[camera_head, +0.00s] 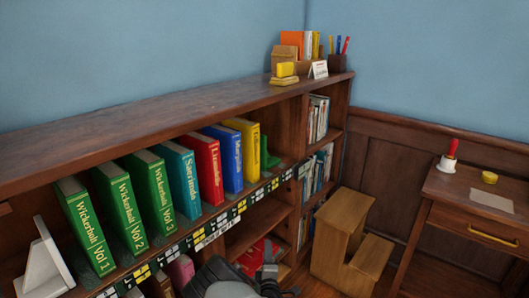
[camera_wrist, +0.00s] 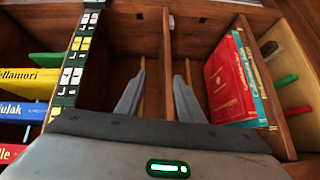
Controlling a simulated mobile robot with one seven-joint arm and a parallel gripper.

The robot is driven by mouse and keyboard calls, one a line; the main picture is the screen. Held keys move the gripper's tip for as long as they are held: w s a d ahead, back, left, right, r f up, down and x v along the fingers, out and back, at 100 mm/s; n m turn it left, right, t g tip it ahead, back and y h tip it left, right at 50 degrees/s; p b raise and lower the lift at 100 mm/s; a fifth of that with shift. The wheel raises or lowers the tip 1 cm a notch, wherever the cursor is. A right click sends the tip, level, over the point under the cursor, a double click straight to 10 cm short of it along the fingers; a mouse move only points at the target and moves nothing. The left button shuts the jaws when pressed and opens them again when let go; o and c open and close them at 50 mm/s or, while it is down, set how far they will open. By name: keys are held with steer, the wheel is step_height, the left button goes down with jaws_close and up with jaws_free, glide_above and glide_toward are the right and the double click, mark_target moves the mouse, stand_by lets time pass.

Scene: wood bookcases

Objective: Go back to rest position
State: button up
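My gripper (camera_wrist: 157,88) shows in the wrist view with its two grey fingers apart and nothing between them. The fingers point into an empty wooden shelf compartment (camera_wrist: 206,32). In the head view, part of my grey arm shows at the bottom centre, in front of the lower shelves of the bookcase (camera_head: 130,110). A red book (camera_wrist: 230,84) stands to the right of the fingers in the wrist view, with a teal book (camera_wrist: 252,75) beside it. The fingertips look clear of these books.
On the upper shelf stand green Wickerbult volumes (camera_head: 118,205), a teal book (camera_head: 178,180), a red book (camera_head: 203,168), a blue book (camera_head: 226,158) and a yellow book (camera_head: 243,152). A white bookend (camera_head: 45,262) stands left. A wooden step stool (camera_head: 340,235) and desk (camera_head: 470,215) are right.

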steer(key=w+d+r+m+g+h, duration=0.1)
steer(key=w+d+r+m+g, duration=0.1)
steer(key=r+m, duration=0.35)
steer(key=w+d+r+m+g+h, duration=0.1)
steer(key=d+r+m+g+h, duration=0.15)
steer(key=r, duration=0.55)
steer(key=s+d+r+m+g+y, duration=0.1)
steer(key=s+r+m+g+y, duration=0.15)
steer(key=s+r, duration=0.4)
steer(key=s+d+r+m+g+y, duration=0.1)
steer(key=s+d+r+m, duration=0.15)
steer(key=r, duration=0.75)
steer(key=s+d+r+m+g, duration=0.15)
steer(key=s+r, duration=0.25)
steer(key=s, duration=0.8)
steer(key=s+d+r+m+g+p, duration=0.15)
steer(key=s+r, duration=0.25)
steer(key=s, duration=0.8)
steer(key=s+d+r+m+g, duration=0.15)
steer(key=s+r, duration=0.25)
steer(key=s, duration=0.8)
step_height(320, 180, up, 26)
steer(key=p, duration=2.5)
steer(key=shift+w+d+t+p, duration=0.2)
steer(key=shift+d+t+p, duration=0.05)
steer(key=shift+t+p, duration=0.1)
